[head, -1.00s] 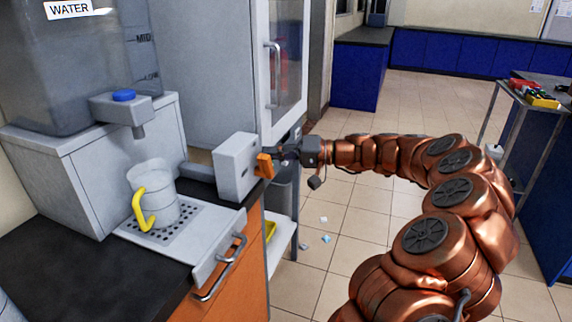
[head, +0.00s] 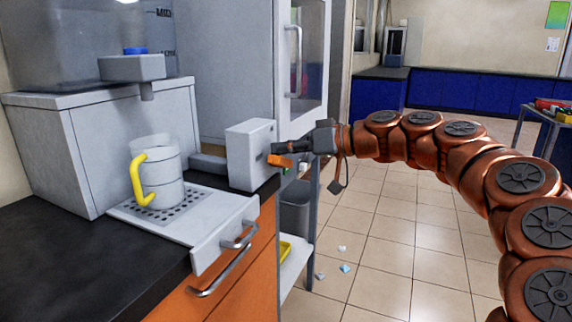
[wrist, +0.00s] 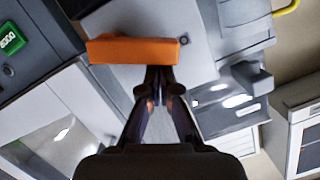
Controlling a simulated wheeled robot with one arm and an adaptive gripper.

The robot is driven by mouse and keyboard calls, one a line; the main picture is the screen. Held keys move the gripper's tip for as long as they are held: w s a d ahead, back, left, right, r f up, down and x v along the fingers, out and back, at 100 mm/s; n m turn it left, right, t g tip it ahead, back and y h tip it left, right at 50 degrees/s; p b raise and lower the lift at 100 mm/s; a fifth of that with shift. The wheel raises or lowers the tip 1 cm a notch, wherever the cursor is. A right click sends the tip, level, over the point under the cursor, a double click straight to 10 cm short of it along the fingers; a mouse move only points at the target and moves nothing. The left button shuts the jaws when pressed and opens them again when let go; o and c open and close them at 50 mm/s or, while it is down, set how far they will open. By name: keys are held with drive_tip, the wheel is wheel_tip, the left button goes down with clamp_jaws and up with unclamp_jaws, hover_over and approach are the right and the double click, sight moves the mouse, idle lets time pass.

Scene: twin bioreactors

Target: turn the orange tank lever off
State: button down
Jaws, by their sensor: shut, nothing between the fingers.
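The orange lever (head: 280,161) sits on the side of a pale grey box (head: 250,155) at the counter's edge. In the head view it lies nearly level, its free end pointing right. In the wrist view the lever (wrist: 130,51) is a long orange bar across the face of the box (wrist: 190,22). My gripper (head: 279,148) is shut and empty, just above the lever in the head view. In the wrist view the fingertips of my gripper (wrist: 160,73) are at the lever's lower edge; I cannot tell whether they touch.
A glass-doored cabinet (head: 250,60) stands behind the box. Small scraps (head: 345,267) lie on the floor, and the tiled floor to the right is open.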

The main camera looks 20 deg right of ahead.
drive_tip(key=f+n+b, duration=0.1)
drive_tip(key=b, duration=0.1)
drive_tip(key=s+a+f+n+h+b, duration=0.1)
drive_tip(key=n+b, duration=0.1)
drive_tip(key=b, duration=0.1)
drive_tip(key=shift+a+t+b, duration=0.1)
drive_tip(key=shift+t+b, duration=0.2)
drive_tip(key=shift+t, duration=0.1)
drive_tip(key=shift+n+b, duration=0.5)
drive_tip(key=shift+a, duration=0.1)
drive_tip(key=shift+r+p, duration=0.3)
drive_tip(key=shift+r, duration=0.25)
drive_tip(key=r, duration=0.1)
drive_tip(key=r+p, duration=0.2)
drive_tip(key=shift+s+d+r, duration=0.25)
drive_tip(key=shift+d+r, duration=0.05)
drive_tip(key=shift+r, duration=0.1)
drive_tip(key=p+v, duration=0.2)
drive_tip(key=v, duration=0.7)
drive_tip(key=shift+s+f, duration=0.2)
drive_tip(key=shift+f, duration=0.1)
drive_tip(key=shift+a, duration=0.1)
